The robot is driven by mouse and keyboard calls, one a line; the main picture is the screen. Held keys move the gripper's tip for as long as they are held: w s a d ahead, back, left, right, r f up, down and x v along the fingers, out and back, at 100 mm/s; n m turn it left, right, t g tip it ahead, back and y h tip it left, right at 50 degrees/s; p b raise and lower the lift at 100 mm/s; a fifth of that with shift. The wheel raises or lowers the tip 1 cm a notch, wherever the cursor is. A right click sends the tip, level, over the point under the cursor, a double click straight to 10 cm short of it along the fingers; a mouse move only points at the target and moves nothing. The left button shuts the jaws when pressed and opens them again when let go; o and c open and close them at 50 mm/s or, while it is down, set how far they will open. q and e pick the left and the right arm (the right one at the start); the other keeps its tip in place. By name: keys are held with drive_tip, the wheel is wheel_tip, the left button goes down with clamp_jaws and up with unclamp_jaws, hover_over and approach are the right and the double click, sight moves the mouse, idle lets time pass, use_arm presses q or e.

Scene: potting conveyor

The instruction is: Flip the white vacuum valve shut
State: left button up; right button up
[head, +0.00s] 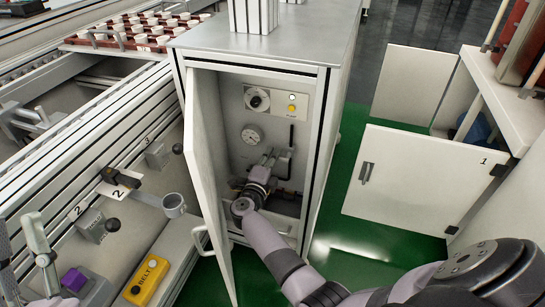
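My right arm reaches into the open cabinet in the head view. My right gripper (267,159) points away from me, in front of the cabinet's back wall, below and right of a round gauge (252,135). Its fingers are small and partly hidden by its own body, so I cannot tell whether they are open or shut or touch anything. A dark pipe (291,138) runs down the wall just right of the fingers. A brass fitting (283,191) shows beside my wrist. I cannot make out the white vacuum valve; my gripper covers that area.
The cabinet door (207,170) stands open on the left, close to my forearm. A control panel (275,102) with a dial and a yellow button sits above the gauge. A yellow belt control box (147,281) is at lower left. Green floor (345,225) lies to the right.

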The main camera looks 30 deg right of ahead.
drive_tip(key=o, duration=0.5)
drive_tip(key=shift+f, duration=0.1)
drive_tip(key=v, duration=0.8)
drive_tip(key=shift+a, duration=0.15)
drive_tip(key=shift+s+f, duration=0.1)
drive_tip(key=shift+f, duration=0.05)
